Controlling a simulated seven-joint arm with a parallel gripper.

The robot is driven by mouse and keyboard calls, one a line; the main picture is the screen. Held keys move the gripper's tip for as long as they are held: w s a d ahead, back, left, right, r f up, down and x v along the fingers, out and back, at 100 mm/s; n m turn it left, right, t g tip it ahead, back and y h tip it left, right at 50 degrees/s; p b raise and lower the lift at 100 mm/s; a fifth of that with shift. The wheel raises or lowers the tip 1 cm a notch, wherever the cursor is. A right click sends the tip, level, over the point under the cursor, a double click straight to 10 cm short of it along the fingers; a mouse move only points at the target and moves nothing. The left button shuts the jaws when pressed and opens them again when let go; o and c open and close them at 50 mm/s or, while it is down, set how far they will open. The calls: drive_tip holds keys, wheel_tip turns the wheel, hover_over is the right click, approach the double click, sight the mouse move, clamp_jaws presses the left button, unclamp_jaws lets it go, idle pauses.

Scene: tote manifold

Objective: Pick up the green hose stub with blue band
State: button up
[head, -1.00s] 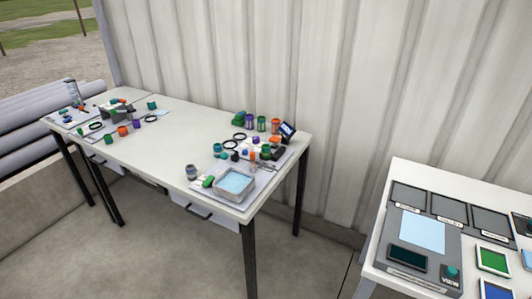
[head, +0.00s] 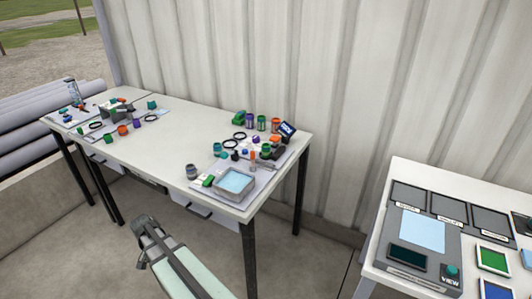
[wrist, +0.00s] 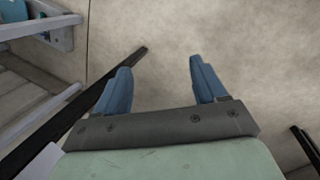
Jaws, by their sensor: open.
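My gripper (wrist: 160,80) shows in the wrist view with its two blue fingers spread apart. Nothing is between them; bare floor lies beyond. In the head view my arm rises at the bottom, in front of the long white table and apart from the objects on it. Several small coloured cylinders stand at that table's right end. A green cylinder (head: 262,123) stands in the back row, and another green piece (head: 266,150) is nearer the middle of the cluster. They are too small to tell which one is the green hose stub with blue band.
The long white table (head: 180,130) has a clear middle. A grey tray (head: 235,196) with a light-blue inside sits near its right front edge. More parts lie at its left end. A second table with a panel (head: 423,232) stands at the right. A corrugated wall is behind.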

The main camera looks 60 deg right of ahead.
drive_tip(key=w+d+r+m+t+h, duration=0.1)
drive_tip(key=w+d+r+m, duration=0.25)
drive_tip(key=d+r, duration=0.8)
drive_tip(key=w+d+r+m+t, duration=0.1)
drive_tip(key=w+d+r+m, duration=0.4)
drive_tip(key=r, duration=1)
drive_tip(key=s+d+r+m, duration=0.1)
drive_tip(key=s+d+r, duration=0.1)
drive_tip(key=d, duration=0.6)
drive_tip(key=s+d+r+m+h, duration=0.1)
drive_tip(key=s+d+r+m, duration=0.1)
drive_tip(key=d, duration=0.5)
drive_tip(key=s+d+r+m, duration=0.2)
drive_tip(key=s+d+r, duration=0.2)
drive_tip(key=d, duration=0.4)
drive_tip(key=shift+d+r+g, duration=0.3)
drive_tip(key=shift+d+g, duration=0.05)
drive_tip(key=shift+g, duration=0.05)
drive_tip(key=m+g+h, duration=0.1)
drive_tip(key=m, duration=0.1)
approach(265, 145)
drive_tip(key=x, duration=0.5)
drive_tip(key=shift+s+a, duration=0.2)
drive_tip(key=shift+x, duration=2.95)
drive_tip(key=shift+d, duration=0.15)
drive_tip(key=shift+c, duration=0.5)
